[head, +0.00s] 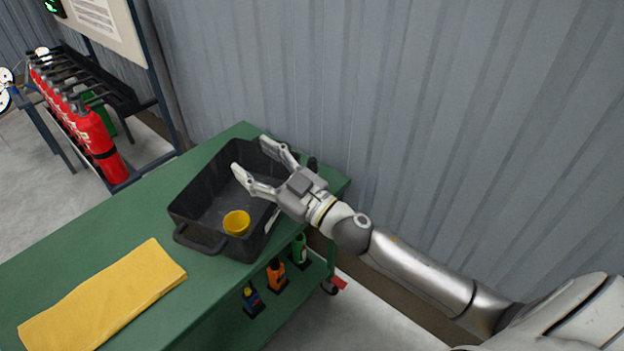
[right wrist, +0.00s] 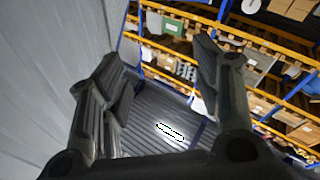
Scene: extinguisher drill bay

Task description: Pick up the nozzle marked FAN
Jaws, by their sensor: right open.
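My right gripper (head: 253,157) is open and empty, over the far right part of a black tray (head: 188,207) on a green cart. It also shows in the right wrist view (right wrist: 157,62), its two fingers spread with nothing between them. A yellow round piece (head: 237,222) lies in the near end of the tray, apart from the fingers. I cannot read any marking on it, so I cannot tell whether it is the FAN nozzle. The arm and gripper hide part of the tray's right side. My left gripper is not in view.
A folded yellow cloth (head: 103,298) lies on the green cart top (head: 145,215). Blue (head: 252,301), orange (head: 277,276) and green (head: 300,250) items stand on its lower shelf. A corrugated wall (head: 420,110) is close behind. Red extinguishers (head: 98,140) stand at the left.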

